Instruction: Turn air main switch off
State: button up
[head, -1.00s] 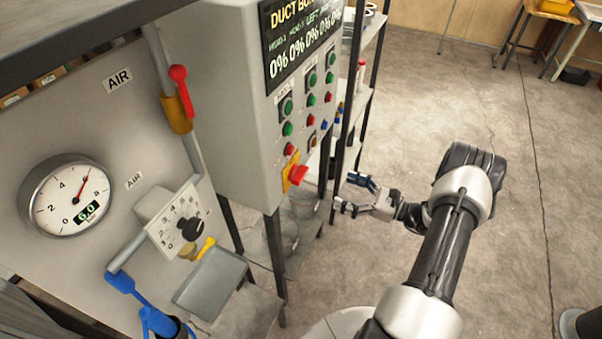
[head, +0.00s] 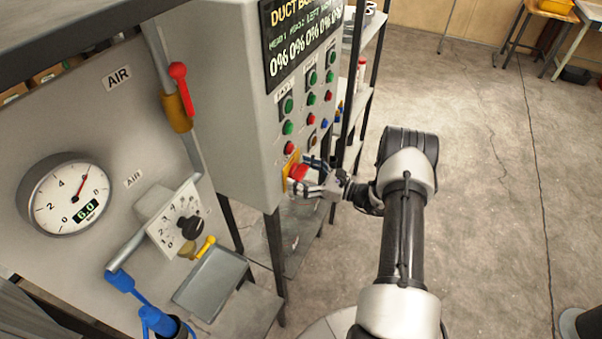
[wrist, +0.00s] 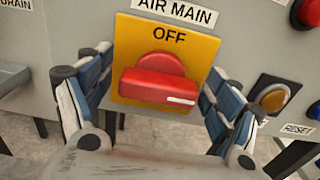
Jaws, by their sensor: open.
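The air main switch (wrist: 158,80) is a red rotary knob on a yellow plate (wrist: 205,50). The plate reads OFF at its top, under an AIR MAIN label. The knob's bar lies across the plate, and its white mark is at the right end. In the head view the red switch (head: 298,171) sits low on the grey control box, partly hidden by my gripper (head: 310,176). In the wrist view my gripper (wrist: 158,72) is open, with one finger on each side of the knob. I see gaps between fingers and knob; contact is not visible.
The control box (head: 235,110) carries several green and red buttons. An amber button (wrist: 274,98) and a RESET label are right of the switch. A gauge (head: 65,195) reading 6.0 is on the left panel. Open floor (head: 480,220) lies to the right.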

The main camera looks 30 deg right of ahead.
jog(key=shift+c, duration=0.2)
jog(key=c, duration=1)
jog(key=shift+n+b, duration=0.3)
jog(key=shift+b, duration=0.05)
jog(key=n+b, duration=0.3)
jog(key=shift+f+n, duration=0.15)
jog(key=shift+n, duration=0.25)
jog(key=n+b, duration=0.5)
jog(key=shift+s+a+f, duration=0.15)
jog(key=n+b, duration=0.5)
jog(key=shift+f, duration=0.1)
jog(key=n+b, duration=0.3)
jog(key=b, duration=0.1)
jog(key=shift+n, duration=0.4)
